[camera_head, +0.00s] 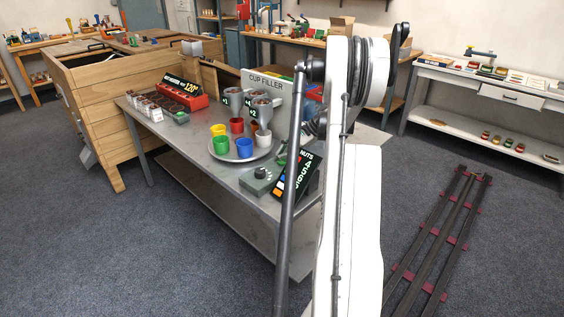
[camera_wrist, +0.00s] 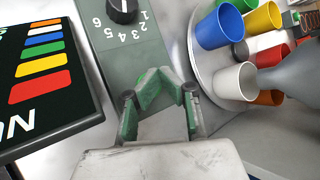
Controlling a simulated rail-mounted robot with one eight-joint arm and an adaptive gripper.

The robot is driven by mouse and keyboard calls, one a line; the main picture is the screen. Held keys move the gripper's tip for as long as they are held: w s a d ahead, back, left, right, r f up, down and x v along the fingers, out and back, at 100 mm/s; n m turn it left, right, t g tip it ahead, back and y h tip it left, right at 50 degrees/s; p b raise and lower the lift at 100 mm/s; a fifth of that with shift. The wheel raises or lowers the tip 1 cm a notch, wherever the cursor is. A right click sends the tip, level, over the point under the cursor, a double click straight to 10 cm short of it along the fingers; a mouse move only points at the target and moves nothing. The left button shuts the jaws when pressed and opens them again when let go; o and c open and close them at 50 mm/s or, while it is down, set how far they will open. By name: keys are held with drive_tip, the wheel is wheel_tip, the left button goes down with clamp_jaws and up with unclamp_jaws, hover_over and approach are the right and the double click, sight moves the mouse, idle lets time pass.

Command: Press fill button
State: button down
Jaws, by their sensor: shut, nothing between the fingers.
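A grey-green control box (camera_head: 258,180) sits on the metal table's near right part. In the wrist view the box (camera_wrist: 105,48) shows a black dial (camera_wrist: 122,9) with printed numbers beside it. My gripper (camera_wrist: 163,76) is shut and empty, its green-padded fingertips together over the end of the box away from the dial. The cup filler (camera_head: 262,84) stands at the table's back with funnels marked with numbers.
A round tray (camera_head: 221,154) holds several coloured cups; its rim and a white cup (camera_wrist: 234,81) are right of my fingers in the wrist view. A black "NUTS" panel (camera_head: 297,176) with coloured bars leans beside the box. A red price display (camera_head: 182,92) stands farther left.

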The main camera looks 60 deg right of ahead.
sight(283, 161)
drive_tip(key=shift+f, duration=0.1)
drive_tip(key=shift+f+b, duration=0.35)
drive_tip(key=shift+b, duration=0.1)
drive_tip(key=shift+f+b, duration=0.35)
drive_tip(key=shift+f, duration=0.05)
idle(0.6)
drive_tip(key=shift+r, duration=0.15)
idle(0.3)
drive_tip(key=shift+r+p, duration=0.3)
drive_tip(key=shift+r, duration=0.4)
drive_tip(key=shift+r+p, duration=1)
drive_tip(key=shift+r, duration=1.45)
